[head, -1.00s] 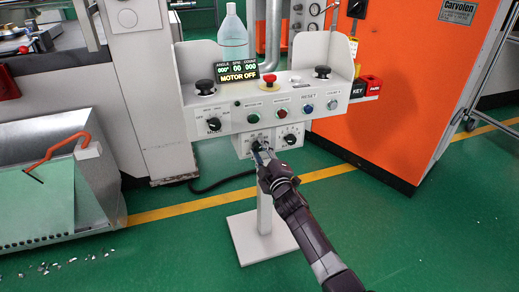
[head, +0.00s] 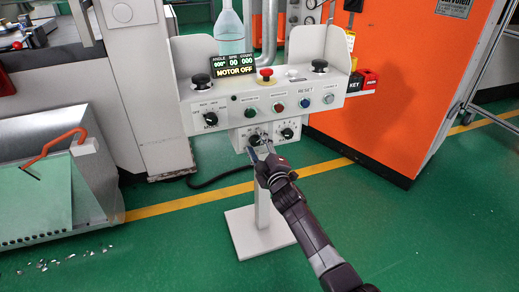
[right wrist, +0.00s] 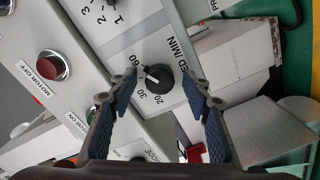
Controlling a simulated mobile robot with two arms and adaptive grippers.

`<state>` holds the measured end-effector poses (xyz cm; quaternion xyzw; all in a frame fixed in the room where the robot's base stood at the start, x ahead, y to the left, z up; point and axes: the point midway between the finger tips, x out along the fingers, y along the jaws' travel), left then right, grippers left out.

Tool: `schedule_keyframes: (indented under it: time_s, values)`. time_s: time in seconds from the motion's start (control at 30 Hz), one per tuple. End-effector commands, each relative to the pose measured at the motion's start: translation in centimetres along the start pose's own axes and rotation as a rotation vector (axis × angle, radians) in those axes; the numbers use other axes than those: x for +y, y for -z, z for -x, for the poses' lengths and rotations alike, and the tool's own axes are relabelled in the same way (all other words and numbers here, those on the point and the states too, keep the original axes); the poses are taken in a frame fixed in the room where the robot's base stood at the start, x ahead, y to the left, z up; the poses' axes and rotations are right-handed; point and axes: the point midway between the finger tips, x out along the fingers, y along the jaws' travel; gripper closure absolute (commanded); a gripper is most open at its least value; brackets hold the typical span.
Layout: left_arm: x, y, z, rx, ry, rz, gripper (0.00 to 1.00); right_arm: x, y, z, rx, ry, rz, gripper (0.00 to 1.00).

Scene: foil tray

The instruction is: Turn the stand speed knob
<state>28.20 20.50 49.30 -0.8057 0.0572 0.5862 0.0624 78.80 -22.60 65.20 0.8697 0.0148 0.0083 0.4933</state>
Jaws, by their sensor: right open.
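The white control stand (head: 215,88) has a small lower box with two black knobs. The left lower knob (head: 254,139) is partly hidden by my right gripper (head: 264,149), which is in front of it. In the right wrist view this black knob (right wrist: 158,78) has a white pointer line, numbers such as 20, 30 and 60, and a label ending in "ED /MIN". My right gripper (right wrist: 158,92) is open, with one fingertip on each side of the knob as seen there. Contact cannot be told. My left gripper is not in view.
The right lower knob (head: 287,133) is close beside. Above are a green button (head: 250,113), a red button (head: 279,107), a blue reset button (head: 305,103) and an emergency stop (head: 265,75). The display (head: 234,64) reads MOTOR OFF. An orange cabinet (head: 400,90) stands at right.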

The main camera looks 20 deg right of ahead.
Motion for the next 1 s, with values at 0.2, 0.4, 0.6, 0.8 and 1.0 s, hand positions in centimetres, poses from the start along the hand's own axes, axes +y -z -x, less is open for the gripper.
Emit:
schedule_keyframes:
  time_s: [0.2, 0.4, 0.6, 0.8, 1.0]
  values:
    - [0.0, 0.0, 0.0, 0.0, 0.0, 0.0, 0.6, -0.1, -0.2, 1.9, -0.001, 0.001, 0.002, 0.55]
    - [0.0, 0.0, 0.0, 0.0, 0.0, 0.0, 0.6, -0.2, -0.1, 5.3, 0.0, 0.003, 0.002, 0.55]
    - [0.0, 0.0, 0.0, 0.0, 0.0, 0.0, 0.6, -0.2, -0.1, 8.8, -0.001, 0.003, 0.0, 0.55]
    - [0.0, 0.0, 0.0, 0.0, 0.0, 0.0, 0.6, -0.1, -0.1, 11.2, -0.002, 0.002, 0.0, 0.55]
    - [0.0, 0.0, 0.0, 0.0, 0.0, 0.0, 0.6, -0.1, -0.1, 12.0, -0.002, 0.002, 0.0, 0.55]
